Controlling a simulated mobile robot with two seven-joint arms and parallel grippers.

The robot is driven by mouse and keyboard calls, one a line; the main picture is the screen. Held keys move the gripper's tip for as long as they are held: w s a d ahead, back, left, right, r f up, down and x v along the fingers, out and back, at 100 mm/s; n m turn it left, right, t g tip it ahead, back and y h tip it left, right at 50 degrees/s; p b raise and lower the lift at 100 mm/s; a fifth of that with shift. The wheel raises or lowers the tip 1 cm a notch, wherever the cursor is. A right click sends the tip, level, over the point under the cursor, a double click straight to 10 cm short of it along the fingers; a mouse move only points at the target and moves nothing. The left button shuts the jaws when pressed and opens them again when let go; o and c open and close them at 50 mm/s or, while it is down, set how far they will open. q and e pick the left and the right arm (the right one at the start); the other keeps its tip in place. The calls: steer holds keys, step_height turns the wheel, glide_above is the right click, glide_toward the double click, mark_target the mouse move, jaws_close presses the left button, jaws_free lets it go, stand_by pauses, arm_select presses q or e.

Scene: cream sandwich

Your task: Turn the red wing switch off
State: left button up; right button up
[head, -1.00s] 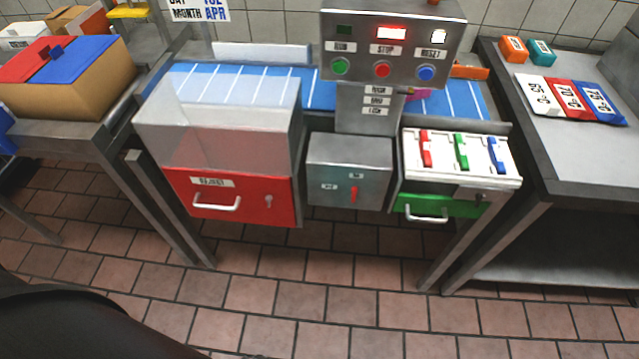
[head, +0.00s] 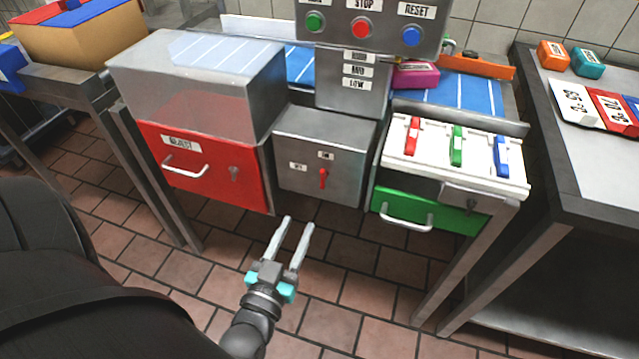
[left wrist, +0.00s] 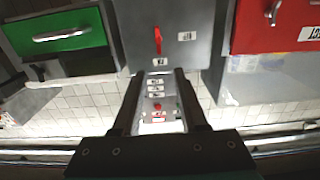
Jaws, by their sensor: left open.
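The red wing switch (head: 323,178) is on the front of a grey metal box (head: 300,190) under the conveyor. Small labels sit above it and to its left; their text is too small to read surely. The switch's handle hangs roughly upright in the head view. My left gripper (head: 296,222) is open and empty, below and in front of the box, apart from the switch. In the left wrist view the switch (left wrist: 158,40) appears near the top middle, beyond the fingers, with the picture upside down. My right gripper is not in view.
A red reject drawer (head: 200,168) is left of the box, and a green drawer (head: 425,212) is right of it. A control panel (head: 370,25) with buttons stands above. A metal side table (head: 590,170) is at the right. The floor in front is clear.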

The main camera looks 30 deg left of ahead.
mark_target(321, 178)
arm_select(q)
steer(key=b+x, duration=0.3)
steer(key=x, duration=0.9)
steer(key=shift+w, duration=0.35)
steer(key=shift+w+a, duration=0.1)
steer(key=shift+w, duration=0.65)
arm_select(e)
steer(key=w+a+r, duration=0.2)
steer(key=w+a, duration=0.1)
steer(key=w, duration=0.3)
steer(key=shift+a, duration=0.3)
arm_select(q)
steer(key=shift+c, duration=0.3)
jaws_close()
